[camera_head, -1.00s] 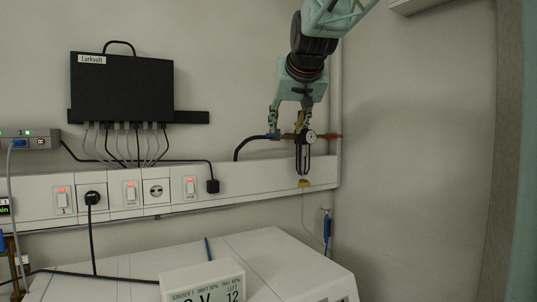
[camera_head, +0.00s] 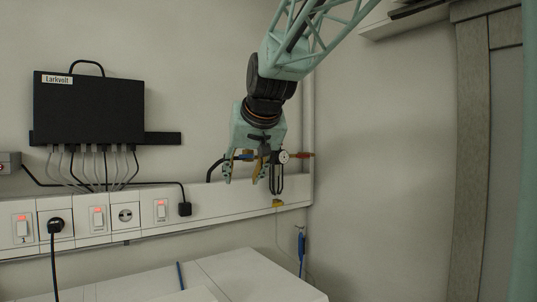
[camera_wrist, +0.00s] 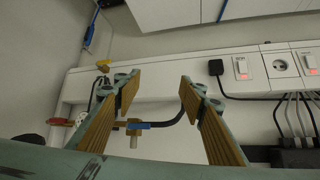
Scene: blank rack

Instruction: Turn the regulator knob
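The regulator assembly on the wall has a round white gauge (camera_head: 283,157), a red part (camera_head: 303,155) on its right and a blue part (camera_head: 243,157) on its left. A black loop (camera_head: 276,183) hangs below the gauge, with a yellow piece (camera_head: 277,203) under it. My gripper (camera_head: 244,178) is open in front of the assembly's left part, left of the gauge. In the wrist view my gripper (camera_wrist: 160,88) has its fingers apart with nothing held. The blue part (camera_wrist: 139,125) shows between them. The left finger partly hides the regulator; I cannot tell which part is the knob.
A white wall trunking (camera_head: 225,203) with switches and sockets runs below the regulator. A black box (camera_head: 88,108) with cables is on the wall at left. A white cabinet top (camera_head: 235,277) lies below, and a blue-handled item (camera_head: 301,245) hangs at right.

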